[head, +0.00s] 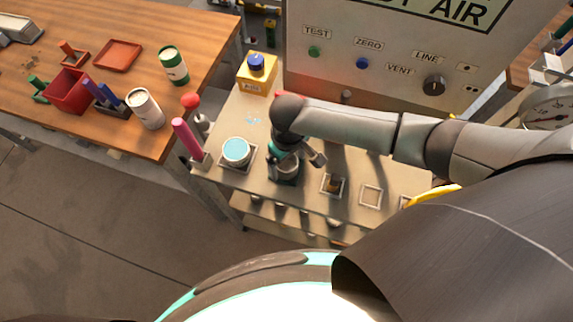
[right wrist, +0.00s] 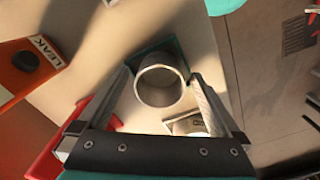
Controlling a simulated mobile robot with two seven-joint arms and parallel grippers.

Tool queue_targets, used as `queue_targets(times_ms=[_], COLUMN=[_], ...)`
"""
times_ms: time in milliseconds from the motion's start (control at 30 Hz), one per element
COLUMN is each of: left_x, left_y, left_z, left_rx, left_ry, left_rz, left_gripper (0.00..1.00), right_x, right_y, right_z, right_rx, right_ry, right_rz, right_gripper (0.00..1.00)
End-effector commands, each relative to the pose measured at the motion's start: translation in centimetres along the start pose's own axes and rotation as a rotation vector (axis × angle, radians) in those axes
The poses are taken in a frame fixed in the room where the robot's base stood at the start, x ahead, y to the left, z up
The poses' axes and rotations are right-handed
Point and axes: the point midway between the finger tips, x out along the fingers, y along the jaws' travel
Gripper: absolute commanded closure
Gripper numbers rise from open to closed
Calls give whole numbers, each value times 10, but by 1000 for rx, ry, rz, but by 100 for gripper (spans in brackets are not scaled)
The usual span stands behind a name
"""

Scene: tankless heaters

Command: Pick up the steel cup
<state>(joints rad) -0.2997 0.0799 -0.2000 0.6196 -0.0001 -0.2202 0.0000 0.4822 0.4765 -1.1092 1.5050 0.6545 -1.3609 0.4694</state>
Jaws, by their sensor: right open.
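The steel cup (head: 288,169) stands upright on a small dark square pad on the bench, partly hidden by my right gripper (head: 296,161). In the right wrist view the cup (right wrist: 160,103) shows as a round, hollow metal ring seen from above. The right gripper (right wrist: 160,76) is open, with one finger on each side of the cup. Gaps show between the fingers and the cup's wall, and the cup is not gripped. My left gripper is not in view.
A teal-topped cup (head: 236,151) stands left of the steel cup, with a pink-handled tool (head: 187,138) beyond it. A small square holder (head: 333,185) sits to the right. A yellow box (head: 257,75) and a grey panel (head: 400,62) stand behind.

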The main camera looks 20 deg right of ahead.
Motion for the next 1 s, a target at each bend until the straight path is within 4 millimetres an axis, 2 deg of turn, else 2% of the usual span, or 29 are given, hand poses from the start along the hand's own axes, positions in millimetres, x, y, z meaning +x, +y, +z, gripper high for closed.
queue_targets(times_ms=[167,900,1000], left_x=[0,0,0], left_y=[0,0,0], left_z=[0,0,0], left_rx=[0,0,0], left_ry=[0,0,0], left_rz=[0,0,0], left_gripper=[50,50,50], right_x=[0,-1,-1], right_y=[0,0,0], right_z=[0,0,0], right_rx=[-1,0,0], right_ry=[0,0,1], right_rz=[-1,0,-1], right_gripper=[2,86,94])
